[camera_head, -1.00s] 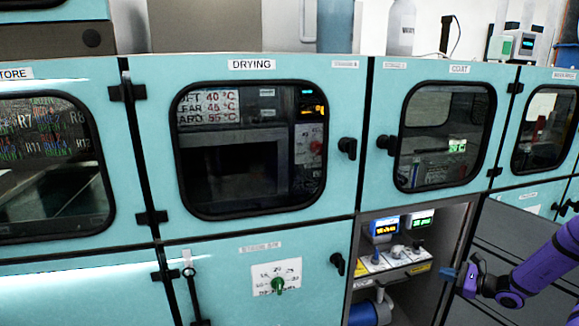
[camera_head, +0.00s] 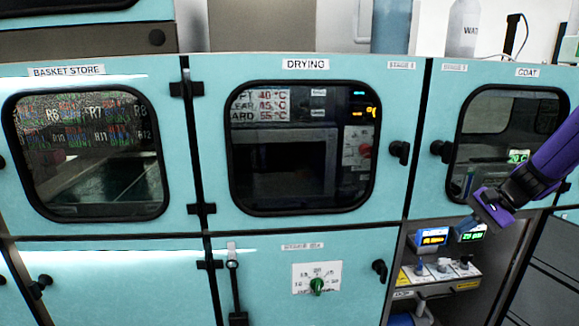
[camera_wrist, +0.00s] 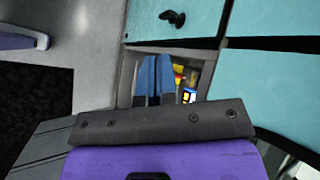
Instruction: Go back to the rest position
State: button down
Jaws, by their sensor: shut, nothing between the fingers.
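My gripper (camera_head: 482,216) hangs at the right in the head view, in front of the teal cabinets and just above the open bay with the lit displays. My purple arm reaches in from the right edge. In the wrist view the two blue fingers of my gripper (camera_wrist: 156,78) are together with nothing between them. The open bay shows behind them.
The drying door (camera_head: 303,148), basket store door (camera_head: 88,155) and coat door (camera_head: 510,140) are closed. Black knobs (camera_head: 400,150) stick out from the fronts. The open bay holds a control panel (camera_head: 440,272). A white bottle (camera_head: 464,28) stands on top.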

jog(key=s+a+r+n+h, duration=0.55)
jog(key=s+a+r, duration=0.35)
jog(key=s+r, duration=0.2)
jog(key=s+a+r+n+t+h, duration=0.1)
jog(key=s+r+n, duration=0.1)
jog(key=s, duration=0.5)
jog(key=s+a+r+n+t+h, duration=0.1)
jog(key=s+r+n+t, duration=0.1)
jog(key=s, duration=0.6)
jog(key=shift+s+a+r+n+h, duration=0.2)
jog(key=shift+s+r+n+h, duration=0.15)
jog(key=shift+r+n, duration=0.35)
jog(key=shift+r, duration=0.15)
